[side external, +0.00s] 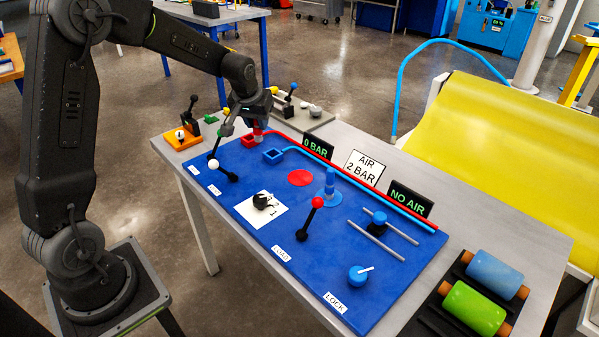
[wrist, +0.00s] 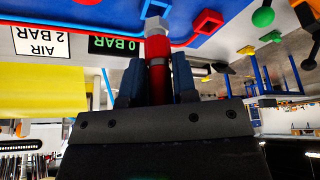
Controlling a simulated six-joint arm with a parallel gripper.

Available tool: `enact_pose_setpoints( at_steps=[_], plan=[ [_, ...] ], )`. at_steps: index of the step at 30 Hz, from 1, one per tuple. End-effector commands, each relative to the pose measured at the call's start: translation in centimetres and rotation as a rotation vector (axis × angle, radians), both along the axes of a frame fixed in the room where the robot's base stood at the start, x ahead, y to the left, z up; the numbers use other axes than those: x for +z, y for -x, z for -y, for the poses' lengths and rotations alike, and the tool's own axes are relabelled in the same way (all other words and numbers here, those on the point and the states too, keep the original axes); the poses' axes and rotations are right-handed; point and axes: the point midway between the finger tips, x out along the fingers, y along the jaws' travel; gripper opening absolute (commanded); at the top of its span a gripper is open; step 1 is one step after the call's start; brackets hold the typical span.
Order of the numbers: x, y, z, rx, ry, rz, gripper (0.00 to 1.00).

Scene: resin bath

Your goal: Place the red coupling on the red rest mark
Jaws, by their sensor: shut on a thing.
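My gripper (side external: 258,118) is over the back left corner of the blue board. In the wrist view its fingers (wrist: 158,85) are closed on the red coupling (wrist: 157,50), which has a pale grey tip. The coupling (side external: 257,130) also shows small below the gripper in the side view, close to the red square socket (side external: 249,141); its exact height above the board is unclear. The red rest mark (side external: 300,178) is a flat red disc, bare, further right on the board. The red socket (wrist: 207,22) is beside the coupling in the wrist view.
A blue square socket (side external: 273,156) and an upright blue coupling (side external: 329,184) flank the mark. Red and blue pipes and small signs (side external: 362,168) line the board's back edge. A white-knobbed lever (side external: 214,165), a red-knobbed lever (side external: 316,203) and a black knob (side external: 261,201) stand in front.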

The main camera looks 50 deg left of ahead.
Motion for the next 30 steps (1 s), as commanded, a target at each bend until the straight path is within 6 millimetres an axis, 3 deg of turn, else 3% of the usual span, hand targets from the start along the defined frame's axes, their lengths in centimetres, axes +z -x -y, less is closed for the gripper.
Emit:
enact_pose_setpoints(
  at_steps=[15, 23, 30],
  plan=[
    [-6.0, -5.9, 8.2, -0.007, -0.001, 0.0, 0.0],
    [-7.2, -6.7, 9.2, -0.003, -0.001, -0.001, 0.0],
    [-10.5, -6.6, 9.2, -0.003, 0.0, -0.002, 0.0]
  ],
)
